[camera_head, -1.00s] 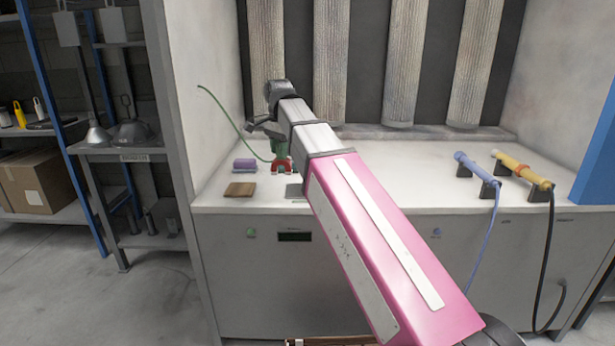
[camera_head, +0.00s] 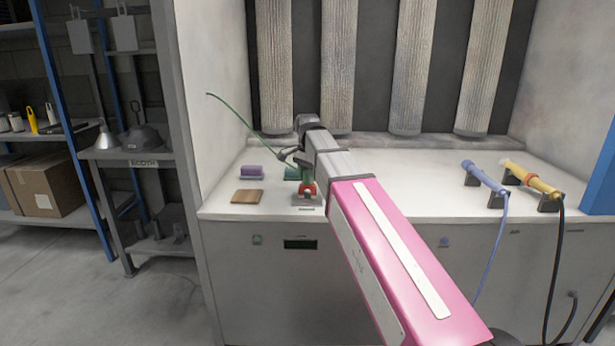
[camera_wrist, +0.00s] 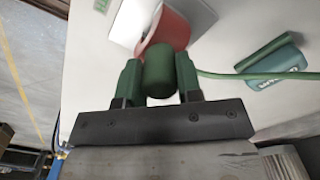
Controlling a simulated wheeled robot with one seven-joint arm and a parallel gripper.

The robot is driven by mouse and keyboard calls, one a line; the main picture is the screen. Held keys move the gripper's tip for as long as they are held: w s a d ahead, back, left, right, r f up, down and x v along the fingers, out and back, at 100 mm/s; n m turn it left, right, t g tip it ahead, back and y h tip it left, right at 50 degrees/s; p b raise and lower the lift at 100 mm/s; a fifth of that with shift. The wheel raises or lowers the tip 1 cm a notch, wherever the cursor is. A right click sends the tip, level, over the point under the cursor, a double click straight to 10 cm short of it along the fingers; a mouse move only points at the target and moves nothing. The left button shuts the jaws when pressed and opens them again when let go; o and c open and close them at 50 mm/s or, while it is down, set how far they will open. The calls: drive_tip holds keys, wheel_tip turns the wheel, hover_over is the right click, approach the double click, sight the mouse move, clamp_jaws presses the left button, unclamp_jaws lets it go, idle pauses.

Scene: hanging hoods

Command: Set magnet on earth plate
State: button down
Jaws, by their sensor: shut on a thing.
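The magnet (camera_head: 308,189) is a red horseshoe with a green grip (camera_wrist: 158,72) and a green cable. My gripper (camera_head: 304,172) is shut on the green grip, with a finger on each side in the wrist view (camera_wrist: 159,82). The grey earth plate (camera_head: 313,202) lies on the bench top directly below the magnet. In the wrist view, the red magnet body (camera_wrist: 170,30) with its pale end lies over the plate (camera_wrist: 200,14). I cannot tell whether the magnet touches the plate or is just above it. My arm hides part of the bench.
A teal block (camera_wrist: 275,67) lies close beside the magnet. A purple block (camera_head: 252,171) and a brown wooden square (camera_head: 247,196) lie to the left. Blue (camera_head: 484,177) and yellow (camera_head: 530,178) tools rest on stands at right. The bench's middle right (camera_head: 420,175) is clear.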

drive_tip(key=shift+f, duration=0.3)
drive_tip(key=c, duration=0.8)
unclamp_jaws()
wheel_tip(320, 180, up, 12)
drive_tip(key=shift+r, duration=0.15)
